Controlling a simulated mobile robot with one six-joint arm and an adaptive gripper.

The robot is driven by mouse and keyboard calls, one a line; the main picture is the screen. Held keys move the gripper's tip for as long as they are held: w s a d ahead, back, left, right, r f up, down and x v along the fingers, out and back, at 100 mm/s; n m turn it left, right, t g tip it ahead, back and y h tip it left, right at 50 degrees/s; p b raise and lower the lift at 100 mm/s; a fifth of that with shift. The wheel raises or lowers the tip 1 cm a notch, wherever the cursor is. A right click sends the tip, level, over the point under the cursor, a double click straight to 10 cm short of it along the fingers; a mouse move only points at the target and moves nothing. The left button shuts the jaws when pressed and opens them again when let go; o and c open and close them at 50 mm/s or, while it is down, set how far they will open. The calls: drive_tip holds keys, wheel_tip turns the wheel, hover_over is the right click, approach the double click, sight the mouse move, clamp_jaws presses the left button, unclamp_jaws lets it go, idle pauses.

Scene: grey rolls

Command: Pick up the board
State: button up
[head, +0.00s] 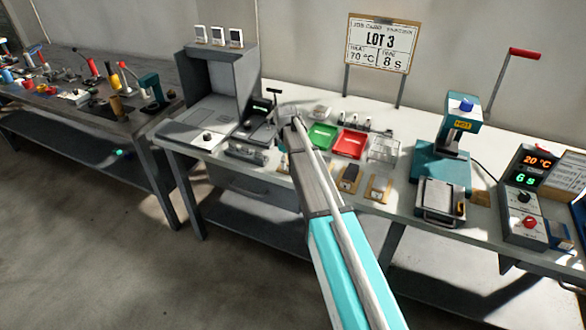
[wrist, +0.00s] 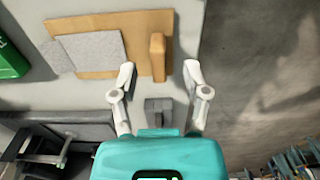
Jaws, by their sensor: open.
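A light wooden board (wrist: 107,27) with a grey sheet or pad (wrist: 90,50) on it lies on the pale bench in the wrist view. A raised wooden block (wrist: 157,57) stands at its right end. My gripper (wrist: 158,75) is open, with one finger on each side of the block's near end. I see no grip on it. In the head view, similar small wooden boards with dark pads (head: 348,178) (head: 378,188) lie along the front of the bench. My arm hides part of that row, and my gripper cannot be made out there.
A green tray (head: 321,136) and a red tray (head: 350,144) stand behind the boards. A clear rack (head: 383,150), a teal press (head: 440,165) and a control box (head: 525,195) stand to the right. A grey booth (head: 215,85) is at left. The bench's front edge is close.

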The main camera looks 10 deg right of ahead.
drive_tip(key=shift+f+b, duration=0.65)
drive_tip(key=shift+f, duration=0.25)
clamp_jaws()
